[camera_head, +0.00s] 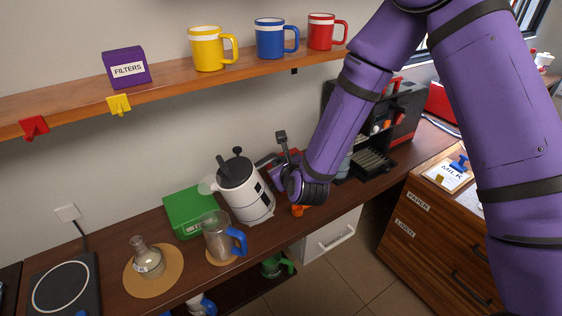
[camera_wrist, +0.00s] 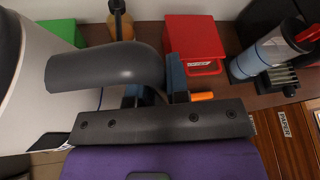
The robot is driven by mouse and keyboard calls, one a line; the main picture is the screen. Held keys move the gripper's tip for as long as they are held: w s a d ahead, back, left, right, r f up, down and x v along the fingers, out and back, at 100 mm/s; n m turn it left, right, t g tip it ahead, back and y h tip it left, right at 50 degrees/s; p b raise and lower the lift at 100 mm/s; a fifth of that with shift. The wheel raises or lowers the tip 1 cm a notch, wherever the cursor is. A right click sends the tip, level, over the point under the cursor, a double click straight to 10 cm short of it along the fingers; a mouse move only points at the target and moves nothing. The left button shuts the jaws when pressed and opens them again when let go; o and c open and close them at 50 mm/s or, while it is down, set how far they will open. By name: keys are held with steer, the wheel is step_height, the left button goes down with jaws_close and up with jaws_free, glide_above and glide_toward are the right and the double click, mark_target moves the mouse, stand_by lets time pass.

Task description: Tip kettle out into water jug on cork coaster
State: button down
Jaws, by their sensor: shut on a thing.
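The white kettle (camera_head: 245,190) with a black lid knob stands or hangs just behind the water jug; its spout side faces left. I cannot tell whether its base touches the counter. In the wrist view its white body (camera_wrist: 35,85) fills the left edge, with its dark grey handle (camera_wrist: 105,68) reaching to my fingers. My gripper (camera_head: 285,183) is shut on that handle; its blue fingers also show in the wrist view (camera_wrist: 155,85). The clear water jug (camera_head: 217,235) with a blue handle is upright on a small cork coaster (camera_head: 216,259), left of and nearer than the kettle.
A glass flask (camera_head: 149,262) stands on a larger cork mat (camera_head: 170,281) at left. A green box (camera_head: 186,212) lies behind the jug. A red box (camera_wrist: 195,38) sits beyond my gripper. A shelf (camera_head: 165,87) with mugs runs above.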

mark_target(260, 162)
steer(key=shift+f+n, duration=0.4)
steer(key=shift+f, duration=0.35)
steer(key=shift+s+a+r+n+t+h, duration=0.3)
steer(key=shift+a+r+n+t+h, duration=0.1)
steer(key=shift+a+r+n, duration=0.35)
steer(key=shift+s+a+r+n+t+h, duration=0.3)
steer(key=shift+a+r+n+t+h, duration=0.15)
steer(key=shift+r+n, duration=0.4)
steer(key=shift+s+a+r+n+t+h, duration=0.3)
steer(key=shift+a+r+n+t+h, duration=0.05)
steer(key=shift+a+r+n, duration=0.4)
steer(key=shift+s+a+r+n+t, duration=0.45)
steer(key=shift+a+r+n, duration=0.2)
steer(key=shift+a+r, duration=0.15)
